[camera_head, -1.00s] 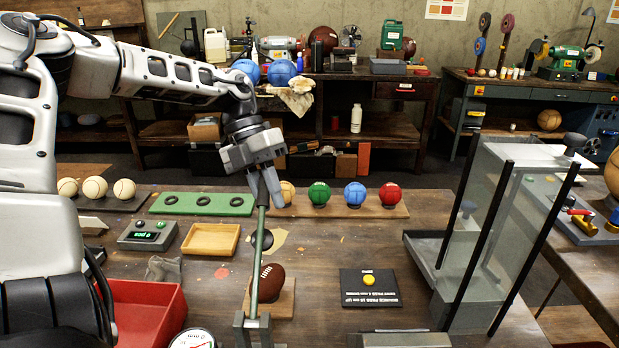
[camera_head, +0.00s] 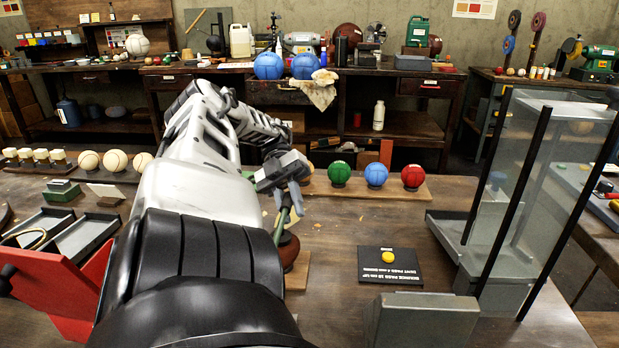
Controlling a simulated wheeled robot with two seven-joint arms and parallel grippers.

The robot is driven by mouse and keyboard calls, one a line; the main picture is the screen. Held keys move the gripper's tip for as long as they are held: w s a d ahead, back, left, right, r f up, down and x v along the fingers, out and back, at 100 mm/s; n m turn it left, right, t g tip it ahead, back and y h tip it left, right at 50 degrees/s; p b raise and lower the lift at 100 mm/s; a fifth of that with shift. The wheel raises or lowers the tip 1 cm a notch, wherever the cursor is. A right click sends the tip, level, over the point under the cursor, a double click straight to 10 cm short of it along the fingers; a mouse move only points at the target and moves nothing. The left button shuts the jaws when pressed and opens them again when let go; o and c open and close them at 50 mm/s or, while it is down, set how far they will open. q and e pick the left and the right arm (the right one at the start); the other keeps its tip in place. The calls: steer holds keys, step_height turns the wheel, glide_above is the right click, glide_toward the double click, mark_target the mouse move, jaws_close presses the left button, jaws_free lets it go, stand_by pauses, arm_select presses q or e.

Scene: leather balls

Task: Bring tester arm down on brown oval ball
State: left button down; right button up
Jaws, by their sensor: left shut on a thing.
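My left gripper (camera_head: 287,199) is shut on the green tester arm (camera_head: 284,215), near the middle of the camera_head view. Only a short length of the tester arm shows below the fingers; my own left arm hides the rest and its base. The brown oval ball (camera_head: 290,252) sits just below the gripper on a wooden block (camera_head: 299,273), its left part hidden by my arm. Whether the tester arm touches the ball, I cannot tell. My right gripper is not in view.
A black card (camera_head: 408,271) with a yellow button (camera_head: 388,257) lies right of the ball. A clear-walled rig with black posts (camera_head: 505,200) stands farther right. Green (camera_head: 339,172), blue (camera_head: 376,174) and red (camera_head: 412,176) balls sit behind. A red bin (camera_head: 60,290) is at left.

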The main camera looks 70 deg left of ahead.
arm_select(q)
steer(key=shift+s+d+f, duration=0.1)
steer(key=shift+s+f, duration=0.1)
steer(key=shift+f, duration=0.2)
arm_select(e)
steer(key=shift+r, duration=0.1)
arm_select(q)
steer(key=c, duration=1.3)
jaws_free()
steer(key=shift+w, duration=0.1)
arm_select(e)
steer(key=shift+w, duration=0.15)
arm_select(q)
steer(key=shift+r, duration=0.15)
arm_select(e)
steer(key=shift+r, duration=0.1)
